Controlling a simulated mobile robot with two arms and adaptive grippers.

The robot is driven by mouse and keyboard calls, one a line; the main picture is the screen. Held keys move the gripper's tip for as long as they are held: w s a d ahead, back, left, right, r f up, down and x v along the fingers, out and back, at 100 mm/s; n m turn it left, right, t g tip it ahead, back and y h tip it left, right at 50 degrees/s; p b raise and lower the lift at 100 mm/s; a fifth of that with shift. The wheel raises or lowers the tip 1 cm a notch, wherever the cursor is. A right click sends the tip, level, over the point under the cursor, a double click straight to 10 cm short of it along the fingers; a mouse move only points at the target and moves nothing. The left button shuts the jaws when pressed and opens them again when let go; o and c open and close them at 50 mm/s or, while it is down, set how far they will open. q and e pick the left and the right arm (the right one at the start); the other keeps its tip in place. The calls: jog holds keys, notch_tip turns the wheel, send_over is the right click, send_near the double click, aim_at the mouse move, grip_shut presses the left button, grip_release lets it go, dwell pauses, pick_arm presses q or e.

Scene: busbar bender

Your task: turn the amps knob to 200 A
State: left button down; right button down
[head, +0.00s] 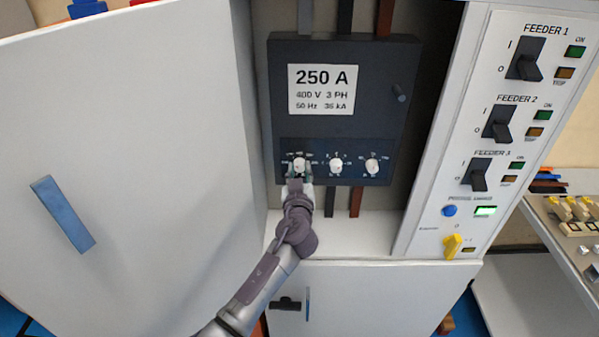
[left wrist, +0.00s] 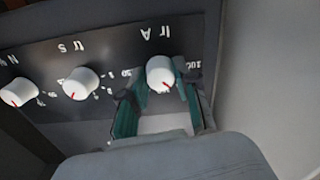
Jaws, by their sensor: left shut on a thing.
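The amps knob (head: 299,164) is the leftmost of three white knobs on the dark breaker in the open cabinet. In the left wrist view the amps knob (left wrist: 160,72) sits under the upside-down label "Ir A", and its red pointer mark shows near the fingers. My left gripper (head: 299,173) is shut on the amps knob, with its green-padded fingers on either side of it; the fingers also show in the left wrist view (left wrist: 160,100). The fingers hide part of the scale, and the exact setting is too small to read. My right gripper is not in view.
Two more knobs, the middle one (head: 336,165) and the right one (head: 372,166), sit close beside it. The open cabinet door (head: 130,130) stands at the left. A feeder panel (head: 480,130) with switches is at the right.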

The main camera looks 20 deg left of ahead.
pick_arm(q)
jog(key=m+b, duration=0.1)
jog(key=m, duration=0.2)
jog(key=shift+f+b, duration=0.1)
jog(key=shift+b, duration=0.2)
jog(key=m, duration=0.4)
jog(key=shift+b, duration=0.35)
jog(key=m, duration=0.4)
jog(key=shift+a+m, duration=0.1)
jog(key=shift+m, duration=0.2)
jog(key=m+p, duration=0.1)
jog(key=m, duration=0.2)
jog(key=shift+r, duration=0.2)
jog(key=shift+m, duration=1.3)
jog(key=shift+p, duration=0.3)
jog(key=c, duration=0.8)
grip_release()
jog(key=shift+c, duration=0.2)
